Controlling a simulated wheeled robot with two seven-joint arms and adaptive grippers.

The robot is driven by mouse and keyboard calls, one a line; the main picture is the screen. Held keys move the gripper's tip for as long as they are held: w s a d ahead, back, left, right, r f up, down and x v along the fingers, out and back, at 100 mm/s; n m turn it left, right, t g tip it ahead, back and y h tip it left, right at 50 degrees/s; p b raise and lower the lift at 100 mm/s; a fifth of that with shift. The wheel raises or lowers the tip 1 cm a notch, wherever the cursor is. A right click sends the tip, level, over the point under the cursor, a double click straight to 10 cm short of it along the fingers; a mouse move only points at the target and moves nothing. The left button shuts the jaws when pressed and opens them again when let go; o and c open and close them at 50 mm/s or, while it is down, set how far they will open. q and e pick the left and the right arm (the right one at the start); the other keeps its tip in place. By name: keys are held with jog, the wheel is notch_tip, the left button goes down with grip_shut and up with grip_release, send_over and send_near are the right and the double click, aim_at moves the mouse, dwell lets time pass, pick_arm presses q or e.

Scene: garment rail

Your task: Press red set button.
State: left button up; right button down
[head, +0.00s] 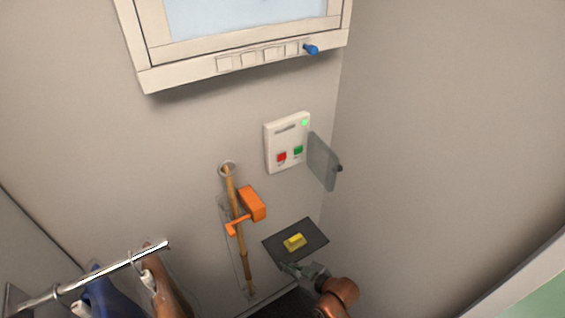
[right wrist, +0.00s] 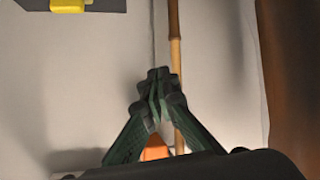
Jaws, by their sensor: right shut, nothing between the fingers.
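The red button (head: 281,157) is on the lower left of a white wall panel (head: 287,142) in the head view. A green button (head: 298,150) sits to its right, and a green light (head: 304,122) glows at the panel's upper right. A grey cover flap (head: 323,161) stands open at the panel's right side. My right gripper (head: 286,268) is low in the head view, well below the panel and apart from it. In the right wrist view its fingertips (right wrist: 158,75) are together and empty. The buttons are not in the right wrist view. My left gripper is not in view.
A yellow block (head: 294,242) lies on a dark pad (head: 312,232) just above my right gripper. A bamboo pole (head: 243,258) with an orange clamp (head: 252,204) stands left of the panel. A garment rail (head: 110,268) with hung clothes is lower left. A framed window (head: 240,62) is above.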

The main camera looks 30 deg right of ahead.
aim_at(282, 157)
jog(key=w+a+r+n+t+y, duration=0.1)
jog(key=w+r+t, duration=0.35)
jog(key=r, duration=0.35)
jog(key=w+a+r+n+t+y, duration=0.1)
jog(key=w+r+n+t+y, duration=0.15)
jog(key=w+r, duration=0.45)
jog(key=d+r+m+t+h, duration=0.7)
jog(key=d+r+m+h, duration=0.1)
jog(key=d+r+h, duration=0.4)
jog(key=shift+s+d+r+h, duration=0.35)
jog(key=shift+d+r+h, duration=0.05)
jog(key=shift+d+h, duration=0.45)
jog(key=w+b, duration=0.2)
jog(key=w, duration=0.6)
jog(key=shift+w+a+t, duration=0.3)
jog(key=shift+w+a, duration=0.1)
